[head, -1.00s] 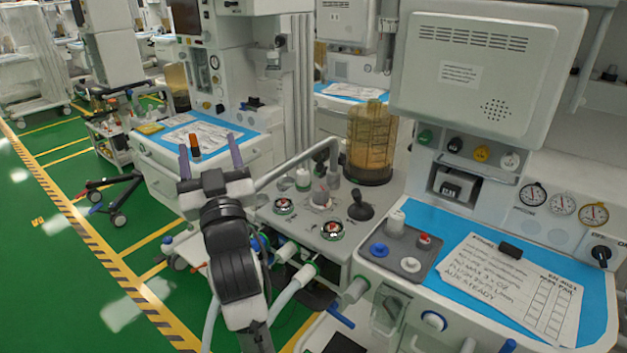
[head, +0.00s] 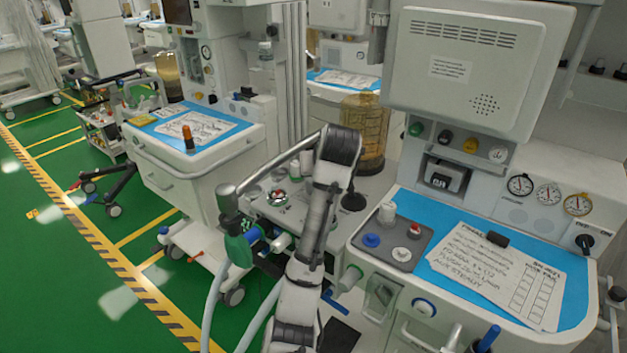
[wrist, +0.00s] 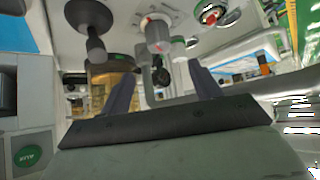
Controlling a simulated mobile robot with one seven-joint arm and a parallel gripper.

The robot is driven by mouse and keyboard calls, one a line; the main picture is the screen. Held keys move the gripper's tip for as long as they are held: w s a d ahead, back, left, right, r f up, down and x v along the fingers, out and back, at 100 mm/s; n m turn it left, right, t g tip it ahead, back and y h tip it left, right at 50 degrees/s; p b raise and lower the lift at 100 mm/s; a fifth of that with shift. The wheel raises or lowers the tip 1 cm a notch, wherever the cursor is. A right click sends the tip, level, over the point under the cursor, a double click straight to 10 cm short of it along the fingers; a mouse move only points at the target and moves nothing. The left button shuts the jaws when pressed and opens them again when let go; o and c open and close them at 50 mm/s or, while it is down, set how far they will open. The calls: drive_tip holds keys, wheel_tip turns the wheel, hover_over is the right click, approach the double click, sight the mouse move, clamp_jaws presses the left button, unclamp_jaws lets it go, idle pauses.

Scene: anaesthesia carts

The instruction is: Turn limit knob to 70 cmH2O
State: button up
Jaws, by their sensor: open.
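My gripper (wrist: 163,88) is open and empty in the wrist view, with its two dark fingers apart. Ahead of the fingers, not between them, is a pale upright knob (wrist: 157,34) with small red marks, apparently the limit knob. Its scale cannot be read. A black lever knob (wrist: 95,46) is to its left in the wrist view, and a red-centred dial (wrist: 211,14) to its right. In the head view my arm covers the middle of the grey breathing block (head: 377,187) and hides the pale knob; my gripper is hidden there too. A round dial (head: 278,197) shows left of the arm.
An amber canister (head: 362,130) stands behind the block. A metal tube (head: 270,163) with a green fitting and hoses runs close on the left. The cart on the right has a blue worktop (head: 412,205), a small tray and papers. The green floor (head: 90,290) is open at left.

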drive_tip(key=p+x, duration=0.2)
drive_tip(key=x, duration=1.1)
drive_tip(key=shift+w+f, duration=0.1)
drive_tip(key=shift+f, duration=0.05)
drive_tip(key=c, duration=1)
drive_tip(key=shift+m+h+p, duration=0.85)
drive_tip(key=shift+m+h, duration=0.05)
drive_tip(key=shift+m, duration=0.2)
drive_tip(key=shift+d+m+h+p, duration=0.2)
drive_tip(key=shift+m+h+p, duration=0.15)
drive_tip(key=shift+m+h, duration=0.7)
drive_tip(key=o, duration=1)
drive_tip(key=shift+y, duration=0.25)
